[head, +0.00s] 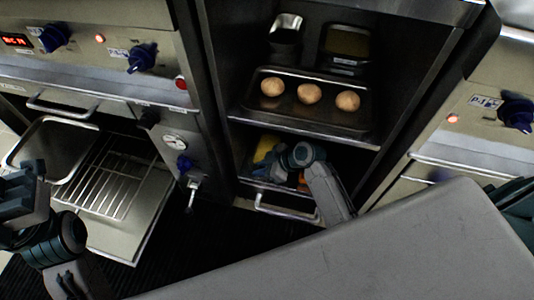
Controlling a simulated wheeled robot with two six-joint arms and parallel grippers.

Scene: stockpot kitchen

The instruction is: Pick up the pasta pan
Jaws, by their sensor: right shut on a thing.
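The pasta pan (290,212) appears to be the metal container low in the open cabinet, with a looped front handle and patches of yellow and orange inside. Most of it is hidden by my right wrist and the shadow. My right gripper (268,172) reaches into the lower bay and is shut at this pan; its fingertips are small and dark, and the exact grip point is unclear.
A tray (310,119) with three round brown items sits on the shelf just above my right wrist. Metal containers (285,35) stand behind it. An opened fryer-like bay with a wire rack (105,185) is at left. A grey surface (400,250) fills the lower right.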

